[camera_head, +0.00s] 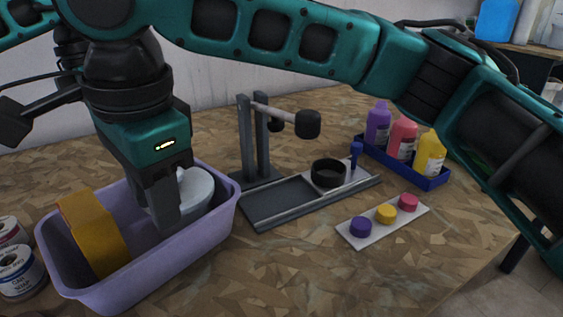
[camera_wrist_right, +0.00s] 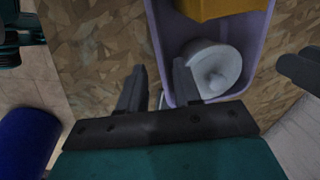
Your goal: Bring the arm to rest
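My right gripper (camera_head: 166,215) hangs down over the lavender bin (camera_head: 165,268) in the head view. In the right wrist view its two fingers (camera_wrist_right: 158,82) stand apart with nothing held between them. A pale grey round drum or lid (camera_head: 197,188) is in the bin, just beside the fingers; it also shows in the wrist view (camera_wrist_right: 212,68). Whether a finger touches it is unclear. The right arm (camera_head: 290,38) crosses the top of the head view. Dark parts at the left edge may be my left gripper (camera_head: 18,122); its fingers are not clear.
An orange block (camera_head: 92,232) is in the bin, with cans (camera_head: 17,270) at its left. Behind are a grey stand (camera_head: 246,140) and a tray with a black ring (camera_head: 328,174). Bottles (camera_head: 402,138) and coloured caps (camera_head: 386,213) stand right. The front table is clear.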

